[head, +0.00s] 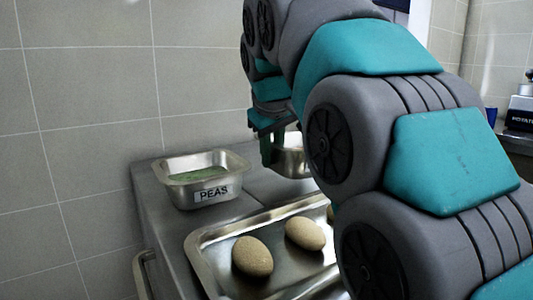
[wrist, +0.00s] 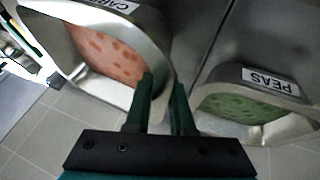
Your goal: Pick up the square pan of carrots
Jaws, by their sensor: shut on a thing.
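The pan of carrots (wrist: 158,42) is a metal pan with orange contents and a partly cut-off label in the wrist view. In the head view a metal pan (head: 292,161) shows behind my arm, mostly hidden, its contents out of sight. My gripper (wrist: 163,95) is shut on the pan's wall, with one green finger on the carrot side and the other on the outer side. In the head view my gripper (head: 272,150) points down at this pan's left edge. Whether the pan touches the counter I cannot tell.
A square metal pan labelled PEAS (head: 203,180) stands close by on the left of the counter; it also shows in the wrist view (wrist: 246,107). A tray (head: 205,262) with brown potato-like lumps (head: 253,257) lies in front. A tiled wall (head: 75,110) is behind.

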